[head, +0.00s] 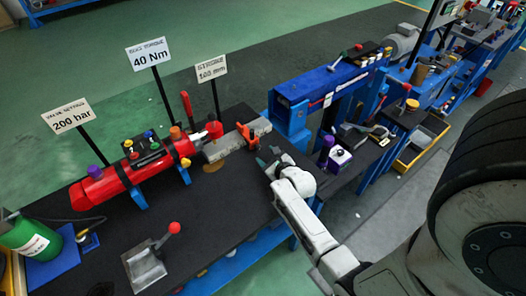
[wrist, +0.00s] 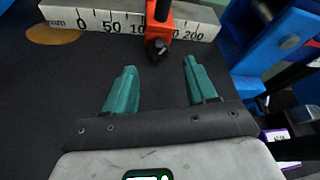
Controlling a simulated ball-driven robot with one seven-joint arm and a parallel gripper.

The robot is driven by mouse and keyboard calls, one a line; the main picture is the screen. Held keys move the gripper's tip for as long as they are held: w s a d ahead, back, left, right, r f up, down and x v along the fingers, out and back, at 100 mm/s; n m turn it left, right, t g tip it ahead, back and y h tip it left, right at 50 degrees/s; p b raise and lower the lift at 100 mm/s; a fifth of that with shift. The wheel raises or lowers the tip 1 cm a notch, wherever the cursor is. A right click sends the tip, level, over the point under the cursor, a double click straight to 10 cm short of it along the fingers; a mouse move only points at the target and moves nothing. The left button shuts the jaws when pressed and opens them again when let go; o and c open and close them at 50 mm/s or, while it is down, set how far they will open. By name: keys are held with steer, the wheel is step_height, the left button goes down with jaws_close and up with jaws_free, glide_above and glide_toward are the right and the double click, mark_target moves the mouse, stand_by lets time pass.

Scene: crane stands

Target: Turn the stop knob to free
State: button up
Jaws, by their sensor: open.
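A dark stop knob (wrist: 157,48) sits on the near side of an orange stop slider (wrist: 183,30). The slider straddles a grey scale bar (wrist: 110,24) marked from 0 to 200 mm, between the 100 and 200 marks. In the head view the orange slider (head: 249,137) stands at the bench's far right part; its knob is too small to make out. My gripper (wrist: 160,66) is open and empty, with two teal fingers. The knob lies just beyond the fingertips, roughly centred between them. In the head view my gripper (head: 267,158) is close to the slider.
A red cylinder (head: 130,172) with coloured knobs lies on the dark bench left of the bar. Signs stand behind it, including a stroke sign (head: 211,69). A blue beam stand (head: 320,85) rises close on the right. The bench front is mostly clear around a red-knobbed lever (head: 174,228).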

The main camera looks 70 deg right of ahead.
steer(key=v, duration=0.6)
